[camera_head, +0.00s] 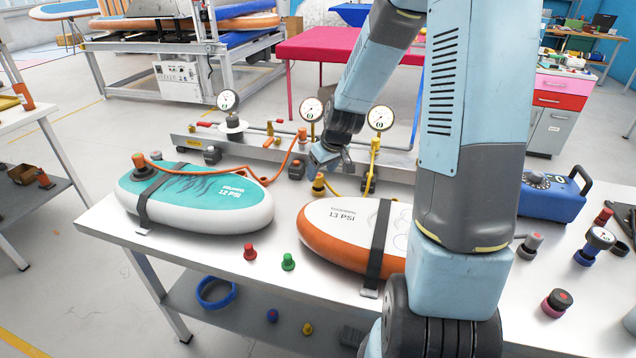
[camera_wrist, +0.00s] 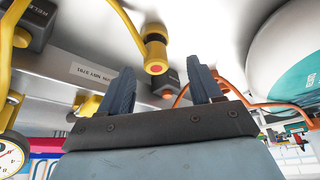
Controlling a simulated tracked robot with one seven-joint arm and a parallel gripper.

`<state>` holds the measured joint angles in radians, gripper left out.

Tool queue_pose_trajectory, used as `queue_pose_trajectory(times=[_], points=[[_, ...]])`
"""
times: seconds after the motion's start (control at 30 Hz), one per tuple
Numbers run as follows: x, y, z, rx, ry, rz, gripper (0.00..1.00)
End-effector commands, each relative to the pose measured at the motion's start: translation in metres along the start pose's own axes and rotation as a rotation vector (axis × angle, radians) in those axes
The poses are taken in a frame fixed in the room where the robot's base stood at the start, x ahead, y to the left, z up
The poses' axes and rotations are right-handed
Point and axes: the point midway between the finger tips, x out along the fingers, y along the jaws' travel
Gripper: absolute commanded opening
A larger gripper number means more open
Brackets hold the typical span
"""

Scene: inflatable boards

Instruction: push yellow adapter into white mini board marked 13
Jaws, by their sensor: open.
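The yellow adapter (camera_head: 319,185) stands on the table just behind the white mini board marked 13 (camera_head: 345,213), with a yellow hose attached. The board has an orange side, lies flat under a dark strap, and is partly hidden by my arm. In the wrist view the adapter (camera_wrist: 155,50) shows a dark band and a red-centred end. My gripper (camera_head: 325,160) is above and close to the adapter. In the wrist view my gripper (camera_wrist: 161,66) has its two fingers apart, with the adapter showing beyond and between the tips. I see no clear contact. The board's valve is not visible.
A teal board marked 12 (camera_head: 231,207) lies at left with an orange hose (camera_head: 285,158). A rail with gauges (camera_head: 380,118) runs behind. Red (camera_head: 250,252) and green (camera_head: 288,261) plugs stand at the front edge. A blue box (camera_head: 550,195) is at right.

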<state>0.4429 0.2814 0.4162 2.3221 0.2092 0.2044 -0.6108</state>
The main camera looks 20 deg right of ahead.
Motion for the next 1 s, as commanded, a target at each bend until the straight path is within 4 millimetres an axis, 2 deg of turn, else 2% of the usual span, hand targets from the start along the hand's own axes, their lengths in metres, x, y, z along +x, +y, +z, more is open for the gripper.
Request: queue_pose_trajectory(times=[0.17,0.6,0.93,1.0], points=[[0.007,0.0,-0.001,-0.001,0.0,-0.001,0.64],[0.051,0.006,-0.007,-0.002,0.0,-0.001,0.64],[0.054,0.006,-0.007,-0.002,0.001,0.0,0.64],[0.054,0.006,-0.007,-0.002,0.001,0.0,0.58]])
